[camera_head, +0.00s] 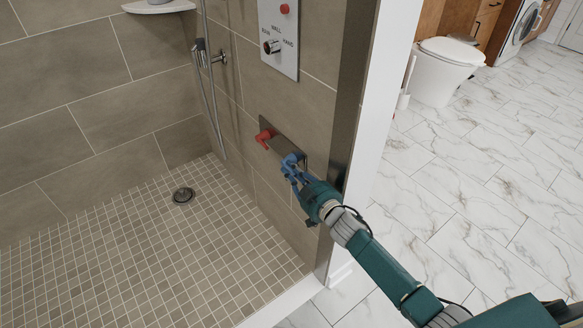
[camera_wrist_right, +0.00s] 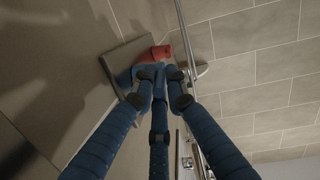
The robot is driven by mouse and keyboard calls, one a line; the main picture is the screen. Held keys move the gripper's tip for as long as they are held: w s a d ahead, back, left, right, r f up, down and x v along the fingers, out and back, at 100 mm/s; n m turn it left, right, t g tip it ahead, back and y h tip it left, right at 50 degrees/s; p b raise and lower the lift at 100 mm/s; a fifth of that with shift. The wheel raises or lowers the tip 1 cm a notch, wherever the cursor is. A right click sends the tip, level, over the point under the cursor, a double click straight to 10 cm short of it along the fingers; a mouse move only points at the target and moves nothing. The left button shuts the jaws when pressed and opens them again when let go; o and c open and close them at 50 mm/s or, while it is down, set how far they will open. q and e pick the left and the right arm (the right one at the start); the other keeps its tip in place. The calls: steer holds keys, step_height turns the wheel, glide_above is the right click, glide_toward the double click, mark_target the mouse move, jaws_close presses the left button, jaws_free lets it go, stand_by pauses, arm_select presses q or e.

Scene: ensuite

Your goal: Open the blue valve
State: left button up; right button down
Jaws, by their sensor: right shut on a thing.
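The blue valve (camera_head: 291,160) is a small lever handle on a grey wall plate (camera_head: 284,146) low on the shower wall. A red valve handle (camera_head: 264,139) sits on the same plate, to its left. My right gripper (camera_head: 295,173) reaches in from the lower right and is shut on the blue valve, its fingers covering part of the handle. In the right wrist view the fingers (camera_wrist_right: 160,75) close in front of the plate, with the red handle (camera_wrist_right: 161,52) just beyond them. The blue handle is mostly hidden there. My left gripper is not in view.
A control panel (camera_head: 279,37) with a knob is higher on the wall. A hand shower (camera_head: 202,55) with a hose hangs left of it. The wall's end edge (camera_head: 346,100) stands close to my right arm. The tiled shower floor (camera_head: 130,250) with a drain (camera_head: 183,195) is clear.

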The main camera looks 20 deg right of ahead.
steer(key=shift+f, duration=0.1)
steer(key=c, duration=1.8)
jaws_free()
steer(key=shift+s, duration=0.1)
steer(key=v, duration=1.2)
steer(key=shift+d, duration=0.1)
